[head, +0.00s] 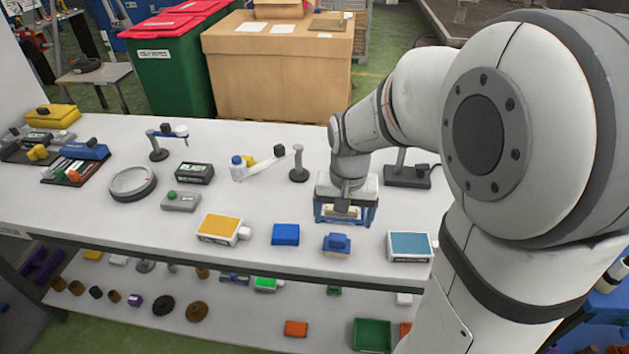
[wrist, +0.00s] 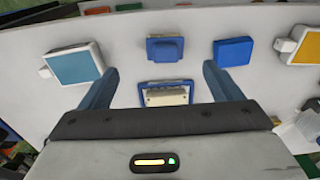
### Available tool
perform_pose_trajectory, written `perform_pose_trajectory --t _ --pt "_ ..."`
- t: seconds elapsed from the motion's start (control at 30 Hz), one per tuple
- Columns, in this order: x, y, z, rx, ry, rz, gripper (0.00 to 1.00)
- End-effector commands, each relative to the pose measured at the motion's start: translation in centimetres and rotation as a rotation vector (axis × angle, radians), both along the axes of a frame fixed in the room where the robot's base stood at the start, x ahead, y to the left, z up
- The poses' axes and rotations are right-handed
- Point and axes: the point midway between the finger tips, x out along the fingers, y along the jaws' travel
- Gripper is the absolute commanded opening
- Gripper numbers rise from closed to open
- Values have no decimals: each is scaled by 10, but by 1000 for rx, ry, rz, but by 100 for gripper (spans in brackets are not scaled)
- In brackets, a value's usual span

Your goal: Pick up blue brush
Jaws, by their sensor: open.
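A blue-edged piece with a cream block (wrist: 166,96) lies on the table between my open fingers in the wrist view; it looks like the blue brush, but my gripper hides part of it. In the head view its cream part (head: 343,212) shows below my gripper (head: 345,214). My gripper points down over it, open, with nothing held; contact cannot be told. A second blue piece with a raised grip (head: 336,243) lies nearer the table's front edge. It also shows in the wrist view (wrist: 165,48), beyond the fingertips.
A plain blue box (head: 285,234) and a yellow-topped box (head: 222,229) lie left of my gripper. A teal-topped box (head: 409,246) is at the right front. A grey post (head: 299,165) stands behind left, and a dark-based stand (head: 407,176) behind right.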

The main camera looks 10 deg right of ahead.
Motion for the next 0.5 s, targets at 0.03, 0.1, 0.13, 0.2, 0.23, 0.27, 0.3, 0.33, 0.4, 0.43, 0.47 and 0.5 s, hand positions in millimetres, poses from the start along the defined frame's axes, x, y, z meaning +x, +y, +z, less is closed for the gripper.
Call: perform_pose_trajectory --t 0.03,0.1,0.13,0.2,0.23,0.27,0.3,0.33,0.4,0.43,0.47,0.5 --pt "7 0 -12 1 20 -18 85" --pt "14 0 -21 1 35 -38 85" --pt "17 0 -23 2 39 -45 85" --pt "20 0 -29 3 46 -57 85" --pt "21 0 -31 2 47 -59 85" --pt "22 0 -34 3 49 -61 85" --pt "22 0 -38 2 51 -62 85" --pt "22 0 -41 2 51 -62 85" --pt "22 0 -49 2 51 -62 85" --pt "21 1 -52 2 51 -62 85" --pt "22 1 -55 2 51 -62 85" --pt "22 1 -59 2 51 -61 85"
